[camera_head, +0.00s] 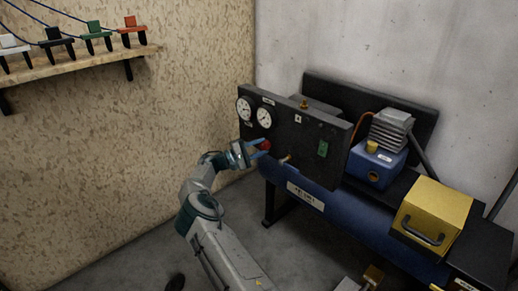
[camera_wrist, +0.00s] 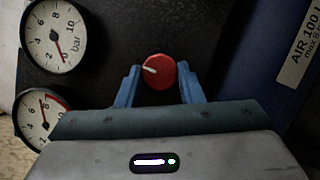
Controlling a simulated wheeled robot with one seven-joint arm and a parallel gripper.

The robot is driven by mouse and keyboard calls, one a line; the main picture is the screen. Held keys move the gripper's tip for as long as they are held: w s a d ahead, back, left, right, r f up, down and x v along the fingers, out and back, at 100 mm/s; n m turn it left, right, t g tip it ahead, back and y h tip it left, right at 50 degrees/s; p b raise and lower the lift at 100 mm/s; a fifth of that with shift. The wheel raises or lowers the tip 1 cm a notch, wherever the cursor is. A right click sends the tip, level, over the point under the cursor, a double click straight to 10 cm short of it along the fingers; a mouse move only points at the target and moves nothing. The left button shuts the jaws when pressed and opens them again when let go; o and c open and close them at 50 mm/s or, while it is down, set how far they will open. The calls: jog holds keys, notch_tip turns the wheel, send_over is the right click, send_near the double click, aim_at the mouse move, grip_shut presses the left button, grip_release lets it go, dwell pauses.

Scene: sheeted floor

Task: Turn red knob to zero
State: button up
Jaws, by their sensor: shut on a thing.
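The red knob (camera_wrist: 160,71) is round with a white pointer line. It sits on the front of the dark panel (camera_wrist: 110,30). In the wrist view the pointer line is toward the left and slightly up. My gripper (camera_wrist: 160,84) has its two blue fingers on either side of the knob, closed on it. In the head view my gripper (camera_head: 259,150) meets the panel (camera_head: 310,150) below the gauges, and a bit of the red knob (camera_head: 265,144) shows at the fingertips. No zero mark is readable around the knob.
Two white gauges, the upper (camera_wrist: 55,34) and the lower (camera_wrist: 43,117), sit beside the knob. A brass fitting (camera_head: 285,160) sticks out to the right of my gripper. The panel stands over a blue tank (camera_head: 345,215). A yellow box (camera_head: 432,212) stands at right.

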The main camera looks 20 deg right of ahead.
jog(key=shift+n, duration=0.4)
jog(key=o, duration=1)
jog(key=shift+c, duration=0.2)
jog(key=a+f+p, duration=0.1)
jog(key=a+f, duration=0.1)
jog(key=a, duration=1.1)
jog(key=shift+a+f, duration=0.25)
jog(key=shift+a, duration=0.05)
